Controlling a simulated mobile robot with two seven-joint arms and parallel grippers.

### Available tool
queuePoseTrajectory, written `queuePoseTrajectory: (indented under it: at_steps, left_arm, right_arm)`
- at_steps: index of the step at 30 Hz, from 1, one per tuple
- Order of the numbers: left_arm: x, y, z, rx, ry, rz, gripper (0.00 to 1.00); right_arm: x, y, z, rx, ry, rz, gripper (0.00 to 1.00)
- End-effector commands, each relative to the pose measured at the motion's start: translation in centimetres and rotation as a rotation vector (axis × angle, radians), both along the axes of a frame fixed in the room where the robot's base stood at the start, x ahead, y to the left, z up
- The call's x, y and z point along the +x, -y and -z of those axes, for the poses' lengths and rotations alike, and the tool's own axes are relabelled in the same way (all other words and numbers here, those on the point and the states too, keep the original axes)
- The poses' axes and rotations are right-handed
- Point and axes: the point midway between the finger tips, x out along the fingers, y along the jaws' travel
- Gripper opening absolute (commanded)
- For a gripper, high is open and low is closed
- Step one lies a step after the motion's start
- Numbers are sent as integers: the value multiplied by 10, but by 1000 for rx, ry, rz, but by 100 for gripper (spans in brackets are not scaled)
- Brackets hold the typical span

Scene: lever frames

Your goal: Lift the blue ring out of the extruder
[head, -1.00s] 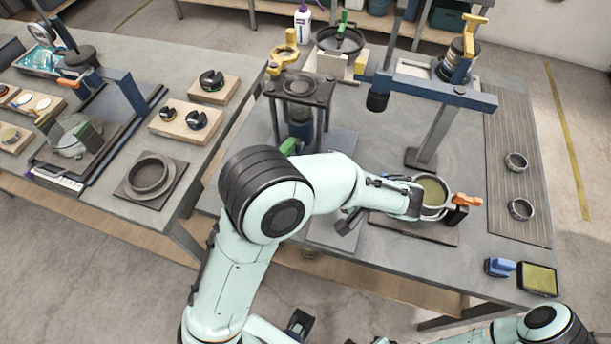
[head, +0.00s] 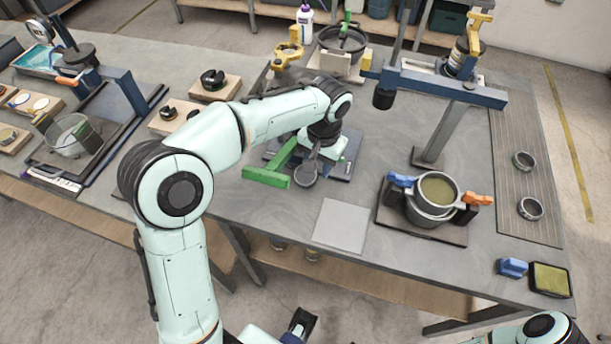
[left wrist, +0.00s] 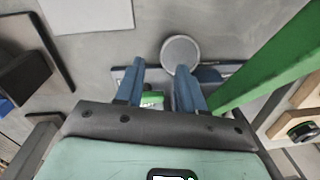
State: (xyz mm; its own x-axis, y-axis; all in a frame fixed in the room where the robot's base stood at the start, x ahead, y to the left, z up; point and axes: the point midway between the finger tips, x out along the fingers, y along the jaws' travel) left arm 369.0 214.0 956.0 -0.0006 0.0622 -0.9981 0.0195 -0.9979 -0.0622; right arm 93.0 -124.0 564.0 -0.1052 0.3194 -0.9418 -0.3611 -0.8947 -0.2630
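A T-shaped green handle (head: 266,177) sticks out beside a dark stand at the middle back, mostly hidden behind my left arm; this may be the extruder. I cannot pick out a blue ring with certainty. A grey disc (head: 305,174) sits just in front of my left wrist; a grey disc also shows in the left wrist view (left wrist: 181,53), beyond the fingertips. My left gripper (left wrist: 158,75) points down at the stand, its two blue fingers apart. A small green part (left wrist: 152,98) shows between them, with no visible grip.
A round pot (head: 437,190) with a blue handle (head: 402,181) and an orange handle (head: 478,199) stands on a dark plate at right. A pale square plate (head: 342,226) lies flat in front.

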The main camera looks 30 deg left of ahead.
Motion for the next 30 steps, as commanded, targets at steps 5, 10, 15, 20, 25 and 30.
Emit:
queuePoseTrajectory:
  at_steps: [5,10,15,20,25,30]
  left_arm:
    - [0,-3,13,1,-2,-1,38]
    - [0,-10,39,1,-5,-1,38]
    - [0,-10,55,1,-2,0,38]
    - [1,-10,56,1,1,0,38]
    - [1,-10,56,1,0,0,12]
    - [1,-10,56,1,0,0,0]
  right_arm:
    - [-1,0,2,0,-1,0,0]
    - [-1,0,4,0,-1,0,0]
    - [-2,0,6,0,-2,-1,0]
    - [-2,0,6,0,-2,0,0]
    - [-2,0,6,0,-2,0,0]
    - [-2,0,6,0,-2,-1,0]
